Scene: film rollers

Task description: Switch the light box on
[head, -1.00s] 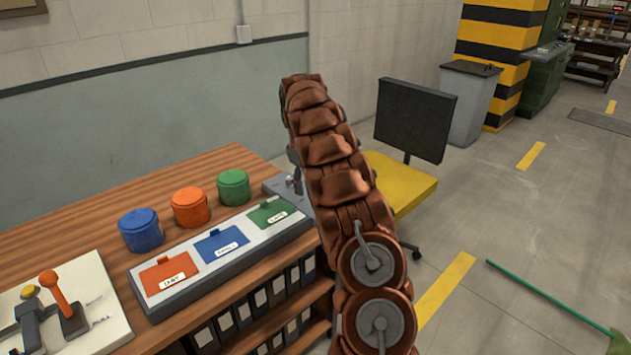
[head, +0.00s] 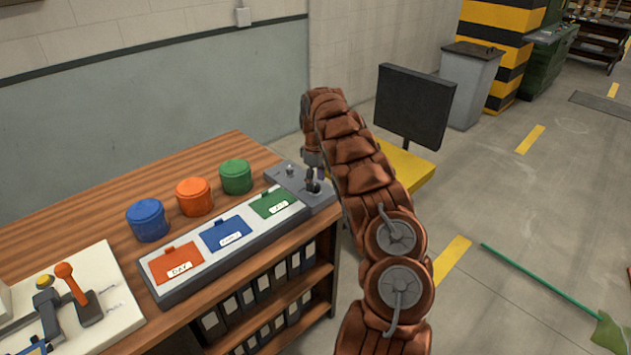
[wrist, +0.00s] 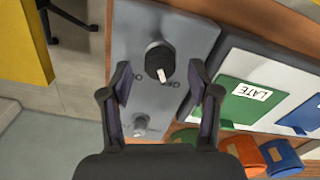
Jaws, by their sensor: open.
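A long box with a pale top (head: 200,272) lies along the bench's front edge and bears orange, blue and green labelled flaps. A grey control plate (head: 321,197) adjoins its right end; it also shows in the wrist view (wrist: 185,28). On the plate are a black round knob with a white pointer (wrist: 159,60) and a small metal toggle (wrist: 141,122). My gripper (head: 312,186) is over the plate. In the wrist view my open gripper (wrist: 160,72) has one finger on each side of the knob, with gaps showing. No lit surface is visible.
Blue (head: 148,220), orange (head: 194,197) and green (head: 236,177) canisters stand behind the box. A board with an orange-handled lever (head: 72,285) is at the left. A yellow chair with a black back (head: 414,105) stands beyond the bench. Binders fill the shelf below.

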